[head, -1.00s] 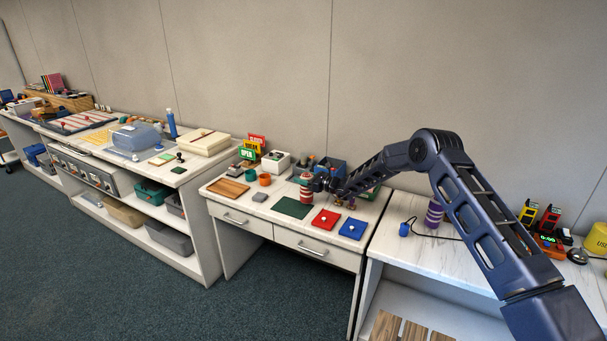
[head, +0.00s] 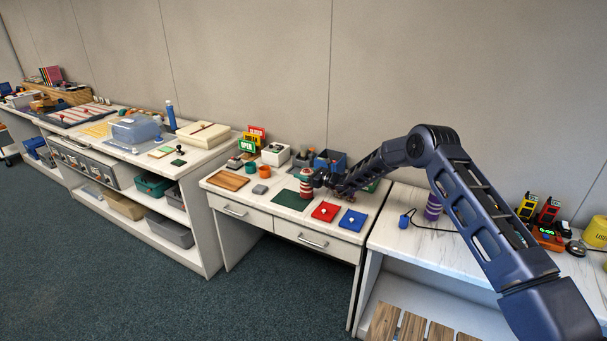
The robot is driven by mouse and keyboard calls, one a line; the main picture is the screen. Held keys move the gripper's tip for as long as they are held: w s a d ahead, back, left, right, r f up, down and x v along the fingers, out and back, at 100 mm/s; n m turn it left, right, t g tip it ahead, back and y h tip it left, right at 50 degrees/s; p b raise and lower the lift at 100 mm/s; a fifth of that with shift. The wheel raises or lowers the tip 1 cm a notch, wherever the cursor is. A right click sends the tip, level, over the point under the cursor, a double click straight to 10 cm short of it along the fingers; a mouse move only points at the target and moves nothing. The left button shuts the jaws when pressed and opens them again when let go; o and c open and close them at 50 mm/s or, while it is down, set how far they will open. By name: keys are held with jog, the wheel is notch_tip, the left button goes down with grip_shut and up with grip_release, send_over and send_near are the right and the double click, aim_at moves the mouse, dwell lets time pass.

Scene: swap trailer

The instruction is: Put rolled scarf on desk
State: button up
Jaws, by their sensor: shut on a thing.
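The rolled scarf (head: 306,189), an upright roll with red and pale stripes, is at the middle of the white desk (head: 336,236). My gripper (head: 311,178) reaches in from the right and is shut on its upper part. The roll's lower end is at the far right edge of a dark green mat (head: 291,200). I cannot tell whether it touches the desktop or hangs just above it. The fingers are small, dark and partly hidden by my wrist.
A red pad (head: 326,211) and a blue pad (head: 352,219) lie at the desk's front right. A wooden tray (head: 228,181), a grey block (head: 260,189) and orange cups (head: 250,167) are to the left. A purple striped roll (head: 433,207) stands on the right-hand counter.

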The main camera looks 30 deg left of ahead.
jog(key=shift+f, duration=0.15)
jog(key=o, duration=1.5)
jog(key=shift+d, duration=0.15)
